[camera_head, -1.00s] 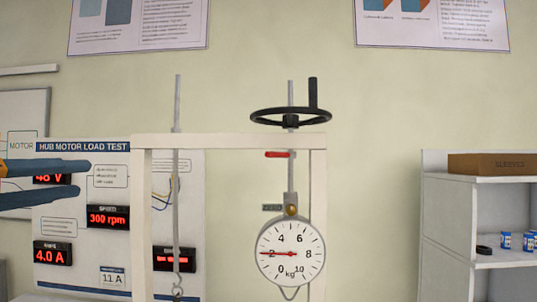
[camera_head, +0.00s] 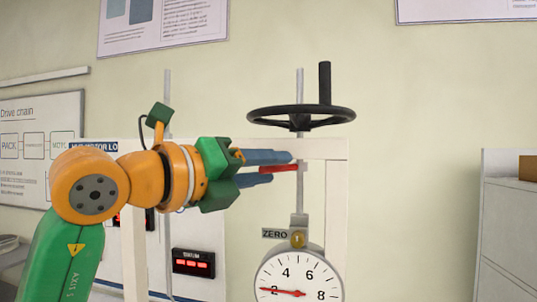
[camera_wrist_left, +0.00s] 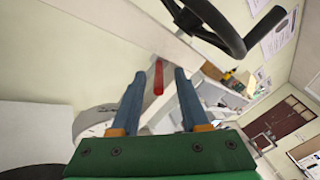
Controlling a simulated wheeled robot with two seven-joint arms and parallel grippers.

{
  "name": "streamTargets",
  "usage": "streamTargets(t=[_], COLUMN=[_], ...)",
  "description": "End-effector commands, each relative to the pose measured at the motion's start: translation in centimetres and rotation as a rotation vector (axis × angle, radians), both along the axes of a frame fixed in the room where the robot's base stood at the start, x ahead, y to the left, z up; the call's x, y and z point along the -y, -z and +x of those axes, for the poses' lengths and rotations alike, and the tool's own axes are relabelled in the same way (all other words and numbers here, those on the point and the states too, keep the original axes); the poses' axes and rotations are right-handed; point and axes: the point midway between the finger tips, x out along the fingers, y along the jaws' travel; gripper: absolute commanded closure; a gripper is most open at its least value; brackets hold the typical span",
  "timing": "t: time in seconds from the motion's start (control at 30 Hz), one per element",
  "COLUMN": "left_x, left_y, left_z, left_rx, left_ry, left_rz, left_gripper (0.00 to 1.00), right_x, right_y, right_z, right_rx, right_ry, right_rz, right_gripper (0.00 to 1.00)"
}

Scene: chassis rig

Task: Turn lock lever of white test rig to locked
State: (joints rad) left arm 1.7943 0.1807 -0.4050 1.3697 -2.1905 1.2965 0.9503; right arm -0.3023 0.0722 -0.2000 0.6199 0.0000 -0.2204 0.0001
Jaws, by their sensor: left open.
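The white test rig (camera_head: 337,200) is a white frame with a vertical screw and a round dial scale (camera_head: 297,280) hanging from it. The red lock lever (camera_head: 281,168) sticks out to the left from the screw, just under the crossbar and below the black handwheel (camera_head: 300,116). My left gripper (camera_head: 282,168) is open, its two blue fingers one above and one below the lever in the head view. In the left wrist view the red lever (camera_wrist_left: 158,77) shows between the open fingers (camera_wrist_left: 169,88). Contact cannot be told. My right gripper is out of view.
The handwheel, with its upright black handle (camera_head: 325,83), sits close above the left gripper. A panel with red displays (camera_head: 193,263) stands behind the rig at left.

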Motion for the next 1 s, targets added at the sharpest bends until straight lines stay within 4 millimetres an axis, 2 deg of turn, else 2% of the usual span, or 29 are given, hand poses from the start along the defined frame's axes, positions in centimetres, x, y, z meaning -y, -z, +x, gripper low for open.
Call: streamTargets(t=[0.2, 0.37, 0.4, 1.0], left_x=[0.06, 0.04, 0.03, 0.01], left_y=[0.12, 0.11, 0.12, 0.1], left_z=[0.12, 0.1, 0.1, 0.1], left_rx=[0.0, 0.001, 0.0, 0.0], left_ry=[0.0, -0.001, 0.0, -0.001], left_rz=[0.0, 0.0, 0.0, 0.0], left_gripper=[0.55, 0.98, 1.0, 1.0], right_x=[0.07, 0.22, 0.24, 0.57], right_y=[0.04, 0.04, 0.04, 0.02], right_z=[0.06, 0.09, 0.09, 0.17], right_rx=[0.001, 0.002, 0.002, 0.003], right_ry=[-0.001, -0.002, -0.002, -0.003], right_rz=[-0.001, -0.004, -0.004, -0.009], right_gripper=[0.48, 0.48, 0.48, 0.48])
